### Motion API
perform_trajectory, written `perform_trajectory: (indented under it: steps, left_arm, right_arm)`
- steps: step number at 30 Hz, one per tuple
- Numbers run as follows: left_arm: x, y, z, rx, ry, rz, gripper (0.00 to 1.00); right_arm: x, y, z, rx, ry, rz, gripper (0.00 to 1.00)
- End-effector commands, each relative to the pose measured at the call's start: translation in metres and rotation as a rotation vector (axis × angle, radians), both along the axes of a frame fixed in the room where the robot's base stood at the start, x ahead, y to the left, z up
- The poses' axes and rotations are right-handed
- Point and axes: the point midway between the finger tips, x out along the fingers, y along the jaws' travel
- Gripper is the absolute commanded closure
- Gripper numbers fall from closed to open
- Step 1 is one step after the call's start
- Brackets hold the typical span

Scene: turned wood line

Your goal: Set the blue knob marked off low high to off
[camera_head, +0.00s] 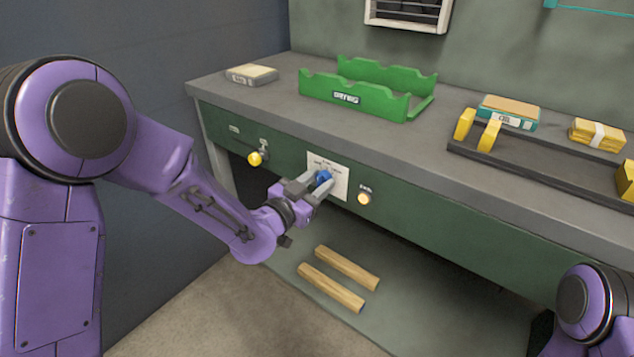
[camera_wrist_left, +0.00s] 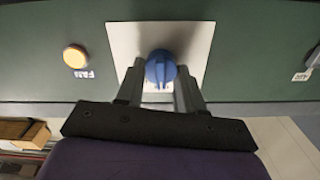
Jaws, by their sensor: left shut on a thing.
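The blue knob (camera_head: 324,176) sits on a white label plate (camera_head: 341,183) on the green front panel of the bench. My left gripper (camera_head: 315,183) is shut on the knob, with one finger on each side of it. The left wrist view also shows the knob (camera_wrist_left: 160,69) between the two fingers, in front of the white plate (camera_wrist_left: 205,38). The knob's grip ridge shows there, but the label's words are too small or hidden, so I cannot tell which mark it points at. My right gripper is out of view.
A green rack (camera_head: 365,100) and a teal box (camera_head: 508,112) stand on the benchtop. Two wood bars (camera_head: 331,288) lie on the shelf below.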

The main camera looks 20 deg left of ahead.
Motion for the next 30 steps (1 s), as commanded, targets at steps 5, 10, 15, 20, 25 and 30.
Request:
perform_trajectory:
  steps: [5,10,15,20,25,30]
  left_arm:
    - [0.000,0.001,0.002,-0.086,0.031,0.002,0.93]
    - [0.000,0.002,0.002,-0.211,0.077,0.003,0.93]
    - [0.001,0.002,0.002,-0.351,0.127,0.002,0.93]
    - [0.001,0.003,0.002,-0.473,0.171,0.003,0.93]
    - [0.001,0.003,0.001,-0.580,0.210,0.002,0.93]
    - [0.001,0.003,0.001,-0.657,0.238,0.003,0.93]
  right_arm:
    - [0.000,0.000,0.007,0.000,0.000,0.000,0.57]
    - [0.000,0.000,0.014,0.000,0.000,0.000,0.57]
    - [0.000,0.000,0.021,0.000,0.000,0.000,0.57]
    - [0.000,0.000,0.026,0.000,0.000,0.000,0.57]
    - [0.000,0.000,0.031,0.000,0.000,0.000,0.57]
    - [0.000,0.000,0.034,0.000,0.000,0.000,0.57]
